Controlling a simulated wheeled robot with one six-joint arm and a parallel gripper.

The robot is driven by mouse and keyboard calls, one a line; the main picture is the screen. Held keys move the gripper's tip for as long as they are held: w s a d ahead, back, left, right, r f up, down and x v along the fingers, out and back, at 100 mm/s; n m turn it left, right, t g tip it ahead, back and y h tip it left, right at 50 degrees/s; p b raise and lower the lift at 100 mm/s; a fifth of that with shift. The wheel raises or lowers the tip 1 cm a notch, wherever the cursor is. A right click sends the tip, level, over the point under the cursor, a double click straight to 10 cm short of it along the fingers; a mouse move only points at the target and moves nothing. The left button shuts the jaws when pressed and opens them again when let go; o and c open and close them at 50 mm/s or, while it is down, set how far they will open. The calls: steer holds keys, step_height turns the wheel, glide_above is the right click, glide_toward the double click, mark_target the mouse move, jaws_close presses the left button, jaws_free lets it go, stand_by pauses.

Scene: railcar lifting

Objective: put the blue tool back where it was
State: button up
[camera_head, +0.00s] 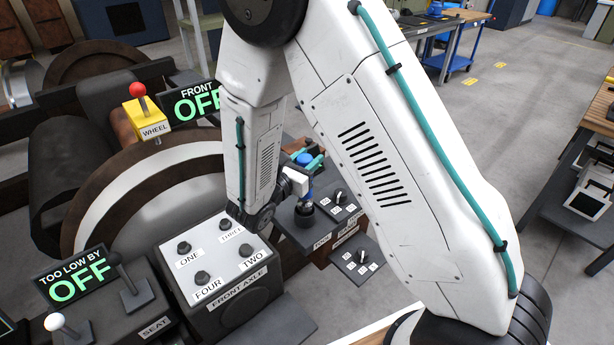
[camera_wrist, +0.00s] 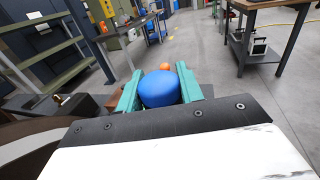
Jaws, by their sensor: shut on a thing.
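The blue tool (camera_wrist: 160,88) shows in the wrist view as a rounded blue top between the two teal fingers of my gripper (camera_wrist: 160,77). My gripper is shut on it. In the head view my gripper (camera_head: 306,160) is beyond the front axle panel, partly hidden by my arm, and a bit of blue shows between its fingers.
The front axle panel (camera_head: 218,262) has several black knobs. A dark switch box (camera_head: 355,262) lies to its right. A yellow wheel lever box (camera_head: 150,120) and a too-low sign (camera_head: 75,279) reading OFF stand left. A workbench (camera_head: 575,150) is far right, with clear floor between.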

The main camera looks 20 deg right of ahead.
steer(key=shift+f, duration=2.1)
steer(key=o, duration=1.1)
steer(key=shift+f, duration=0.15)
